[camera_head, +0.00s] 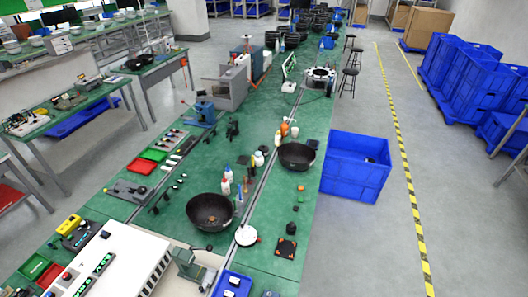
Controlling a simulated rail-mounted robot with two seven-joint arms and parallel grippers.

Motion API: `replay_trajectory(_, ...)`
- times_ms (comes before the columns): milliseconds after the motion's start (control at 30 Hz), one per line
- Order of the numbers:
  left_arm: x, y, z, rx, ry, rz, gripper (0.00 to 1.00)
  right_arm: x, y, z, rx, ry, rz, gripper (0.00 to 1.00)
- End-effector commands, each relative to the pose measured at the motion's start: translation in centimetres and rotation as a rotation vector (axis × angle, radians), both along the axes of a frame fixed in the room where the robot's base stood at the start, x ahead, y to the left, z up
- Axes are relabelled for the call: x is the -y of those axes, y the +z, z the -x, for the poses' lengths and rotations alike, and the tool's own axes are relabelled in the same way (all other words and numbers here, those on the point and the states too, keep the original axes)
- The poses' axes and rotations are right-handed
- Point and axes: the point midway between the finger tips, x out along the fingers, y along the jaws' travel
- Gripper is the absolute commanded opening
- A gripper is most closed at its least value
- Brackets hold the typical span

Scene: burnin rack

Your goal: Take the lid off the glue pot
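I cannot pick out the glue pot with certainty. A small white round item (246,236) with a dark spot lies on the green bench near the front; it is too small to tell whether it is a pot or a lid. A white jar (259,158) stands farther back, left of a black bowl. White bottles with red and blue parts (227,175) stand between the two black bowls. Neither of my grippers is in view.
A black bowl (210,211) stands front left and another black bowl (297,156) farther back on the long green bench (270,195). A large blue crate (356,166) stands right of the bench. A white machine (112,262) fills the lower left. The right floor aisle is clear.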

Motion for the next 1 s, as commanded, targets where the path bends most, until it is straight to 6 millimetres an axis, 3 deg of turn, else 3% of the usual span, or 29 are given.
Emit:
replay_trajectory(267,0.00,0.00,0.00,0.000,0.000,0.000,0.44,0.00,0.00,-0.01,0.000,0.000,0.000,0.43)
replay_trajectory(833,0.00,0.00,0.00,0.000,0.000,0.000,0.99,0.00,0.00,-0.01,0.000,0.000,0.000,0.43)
replay_trajectory(1000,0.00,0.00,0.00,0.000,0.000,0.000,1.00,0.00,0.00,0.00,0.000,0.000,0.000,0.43)
